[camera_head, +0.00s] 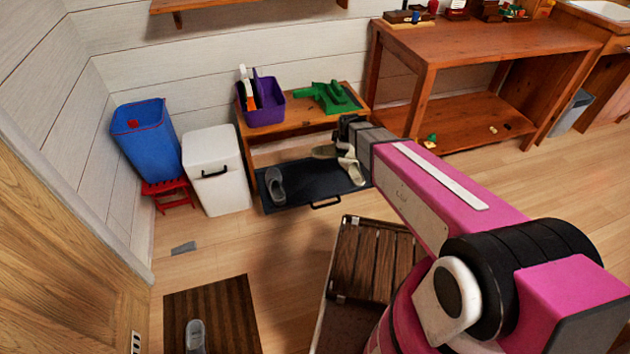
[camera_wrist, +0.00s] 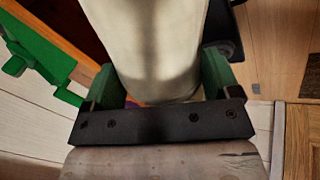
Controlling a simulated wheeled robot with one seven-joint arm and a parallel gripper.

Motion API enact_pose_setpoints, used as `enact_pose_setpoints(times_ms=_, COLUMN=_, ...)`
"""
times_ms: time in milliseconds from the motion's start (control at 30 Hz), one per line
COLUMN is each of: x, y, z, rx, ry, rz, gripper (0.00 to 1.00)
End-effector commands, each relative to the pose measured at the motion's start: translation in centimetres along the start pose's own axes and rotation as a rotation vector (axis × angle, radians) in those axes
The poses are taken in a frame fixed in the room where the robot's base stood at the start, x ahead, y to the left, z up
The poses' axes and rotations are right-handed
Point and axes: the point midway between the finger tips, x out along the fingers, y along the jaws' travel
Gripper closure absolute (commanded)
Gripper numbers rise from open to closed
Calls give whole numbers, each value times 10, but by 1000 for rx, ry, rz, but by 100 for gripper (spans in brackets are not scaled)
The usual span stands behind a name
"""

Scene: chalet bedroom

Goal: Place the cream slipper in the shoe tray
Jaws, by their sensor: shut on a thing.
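My gripper (camera_head: 350,128) is shut on the cream slipper (camera_wrist: 150,50), whose pale body fills the upper middle of the wrist view between the green fingers. In the head view my gripper is above the back right part of the dark shoe tray (camera_head: 310,192). A grey slipper (camera_head: 276,185) lies in the tray's left part. The tray's middle is bare.
A wooden bench (camera_head: 300,112) with a purple caddy (camera_head: 265,112) and a green object (camera_head: 328,97) stands over the tray's back. A white bin (camera_head: 215,170) is left. Another grey slipper (camera_head: 195,335) lies on a brown mat (camera_head: 235,310). A slatted wooden piece (camera_head: 370,260) stands in front.

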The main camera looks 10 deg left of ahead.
Motion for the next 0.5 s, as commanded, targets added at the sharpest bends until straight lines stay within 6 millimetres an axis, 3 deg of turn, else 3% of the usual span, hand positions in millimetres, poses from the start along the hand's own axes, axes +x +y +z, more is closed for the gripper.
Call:
enact_pose_setpoints(times_ms=33, x=26, y=-10, z=-15, rx=-66, ry=29, rz=-16, gripper=42)
enact_pose_setpoints(times_ms=200, x=92, y=-55, z=-55, rx=-294, ry=130, rz=-52, gripper=42)
enact_pose_setpoints(times_ms=400, x=147, y=-103, z=-86, rx=-488, ry=214, rz=-81, gripper=42)
enact_pose_setpoints(times_ms=500, x=161, y=-118, z=-93, rx=-544, ry=237, rz=-89, gripper=42)
